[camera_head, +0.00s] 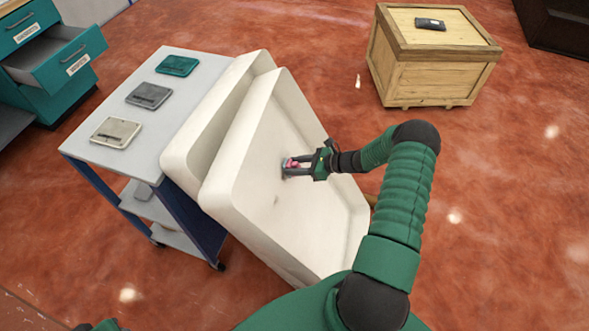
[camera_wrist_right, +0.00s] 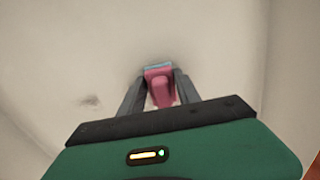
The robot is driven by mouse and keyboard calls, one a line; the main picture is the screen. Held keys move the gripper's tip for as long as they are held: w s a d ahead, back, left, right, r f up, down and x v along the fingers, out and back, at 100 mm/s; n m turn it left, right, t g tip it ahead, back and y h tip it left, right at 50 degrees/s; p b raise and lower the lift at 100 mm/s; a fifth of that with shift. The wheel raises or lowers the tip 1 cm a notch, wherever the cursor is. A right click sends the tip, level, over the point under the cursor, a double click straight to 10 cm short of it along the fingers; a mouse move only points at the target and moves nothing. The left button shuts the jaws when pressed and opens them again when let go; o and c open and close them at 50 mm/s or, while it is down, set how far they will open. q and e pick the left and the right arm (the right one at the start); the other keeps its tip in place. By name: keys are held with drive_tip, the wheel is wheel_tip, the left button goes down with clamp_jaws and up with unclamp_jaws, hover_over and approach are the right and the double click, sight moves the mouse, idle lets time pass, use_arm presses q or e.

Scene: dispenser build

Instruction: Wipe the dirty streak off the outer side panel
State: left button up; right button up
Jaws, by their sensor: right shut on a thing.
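The outer side panel (camera_head: 310,222) is a white, tray-shaped panel with a raised rim, leaning tilted in front of a second white panel. A faint dark smudge (camera_head: 276,199) shows on its inner face; in the right wrist view the smudge (camera_wrist_right: 91,101) lies left of my gripper. My right gripper (camera_head: 288,167) is shut on a pink and blue-grey wiping pad (camera_wrist_right: 160,84), up against or very near the panel face; contact is hard to tell. Faint grey marks (camera_wrist_right: 155,48) also show beyond the pad.
The second white panel (camera_head: 207,112) stands behind, beside a grey-topped cart (camera_head: 95,151) with several flat pads on it. A teal drawer cabinet (camera_head: 78,95) stands open at upper left. A wooden crate (camera_head: 405,80) with a dark device on top stands at upper right. Red floor is clear around.

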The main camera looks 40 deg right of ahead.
sight(273, 205)
drive_tip(key=shift+s+a+r+p, duration=0.1)
drive_tip(key=shift+s+a+p, duration=0.25)
drive_tip(key=shift+a+p, duration=0.2)
drive_tip(key=shift+s+a+r+p, duration=0.1)
drive_tip(key=shift+s+a+p, duration=0.2)
drive_tip(key=shift+a+p, duration=0.25)
drive_tip(key=shift+s+a+f, duration=0.15)
drive_tip(key=shift+s+a, duration=0.15)
drive_tip(key=shift+a, duration=0.4)
drive_tip(key=shift+s+a+p, duration=0.65)
drive_tip(key=shift+a+p, duration=0.35)
drive_tip(key=shift+p, duration=0.2)
drive_tip(key=shift+s+a+p, duration=0.3)
drive_tip(key=shift+s+a, duration=0.1)
drive_tip(key=shift+a, duration=0.25)
drive_tip(key=shift+s+a+r+p, duration=0.2)
drive_tip(key=shift+s+a+p, duration=0.5)
drive_tip(key=shift+a+p, duration=0.25)
drive_tip(key=shift+s+a+f+p, duration=0.15)
drive_tip(key=shift+s+a+p, duration=0.25)
drive_tip(key=shift+a, duration=0.2)
drive_tip(key=s+a+p, duration=0.1)
drive_tip(key=a+p, duration=0.1)
drive_tip(key=shift+s+a+r, duration=0.2)
drive_tip(key=shift+s+a, duration=0.1)
drive_tip(key=shift+s, duration=0.1)
drive_tip(key=shift+s+a, duration=0.15)
drive_tip(key=shift+a, duration=0.05)
drive_tip(key=shift+a+f, duration=0.1)
drive_tip(key=shift+f, duration=0.05)
